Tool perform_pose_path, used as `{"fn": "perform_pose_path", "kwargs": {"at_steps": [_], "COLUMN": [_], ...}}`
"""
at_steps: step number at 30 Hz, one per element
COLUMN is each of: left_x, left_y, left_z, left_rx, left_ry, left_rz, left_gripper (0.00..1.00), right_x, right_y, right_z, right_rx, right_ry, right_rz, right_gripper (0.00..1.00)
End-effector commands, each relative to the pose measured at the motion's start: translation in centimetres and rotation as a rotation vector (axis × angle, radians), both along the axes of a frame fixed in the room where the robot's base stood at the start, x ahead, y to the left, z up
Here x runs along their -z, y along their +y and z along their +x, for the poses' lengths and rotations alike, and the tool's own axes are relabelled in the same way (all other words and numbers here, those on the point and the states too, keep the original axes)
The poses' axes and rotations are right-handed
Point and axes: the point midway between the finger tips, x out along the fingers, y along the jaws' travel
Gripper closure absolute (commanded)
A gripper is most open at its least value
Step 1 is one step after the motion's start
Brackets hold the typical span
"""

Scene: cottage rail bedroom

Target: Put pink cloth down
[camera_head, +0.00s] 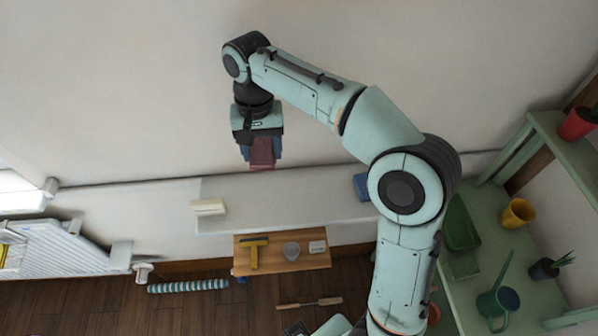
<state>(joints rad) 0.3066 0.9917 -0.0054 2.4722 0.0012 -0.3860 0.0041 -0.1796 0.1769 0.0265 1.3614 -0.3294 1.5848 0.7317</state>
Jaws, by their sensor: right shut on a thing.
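The pink cloth (262,152) is a small dark-pink piece hanging from my right gripper (261,153). The gripper points down, with its bluish fingers on either side of the cloth, and is shut on it. In the picture the cloth is just above the back edge of a long white ledge (290,198) along the wall. I cannot tell how high it is over the ledge or whether it touches anything. My left gripper does not show.
The ledge holds a cream block (208,207) at its left and a blue object (362,187) at its right; its middle is clear. Below is a wooden stand (287,268) with a yellow-handled tool (253,250). A radiator (60,250) is left, green shelving (520,270) right.

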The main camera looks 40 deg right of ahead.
Motion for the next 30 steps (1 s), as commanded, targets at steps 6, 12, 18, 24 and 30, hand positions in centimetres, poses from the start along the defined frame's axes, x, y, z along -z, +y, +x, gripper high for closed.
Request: {"fn": "perform_pose_path", "kwargs": {"at_steps": [6,12,18,24,30], "left_x": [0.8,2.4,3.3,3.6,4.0], "left_y": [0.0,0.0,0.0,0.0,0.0], "left_z": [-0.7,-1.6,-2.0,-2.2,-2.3], "left_rx": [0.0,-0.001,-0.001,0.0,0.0], "left_ry": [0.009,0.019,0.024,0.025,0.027], "left_rz": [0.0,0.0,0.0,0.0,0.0], "left_gripper": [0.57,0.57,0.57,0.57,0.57], "right_x": [2.2,7.7,12.7,15.5,17.7], "right_y": [0.0,0.0,-0.1,0.0,0.0], "right_z": [-0.2,-0.2,-0.2,-0.1,-0.2], "right_rx": [0.0,0.001,0.0,0.0,0.0], "right_ry": [0.005,0.008,0.005,0.001,0.005], "right_rz": [0.0,-0.001,-0.001,-0.001,0.0], "right_gripper": [0.71,0.71,0.71,0.71,0.71]}}
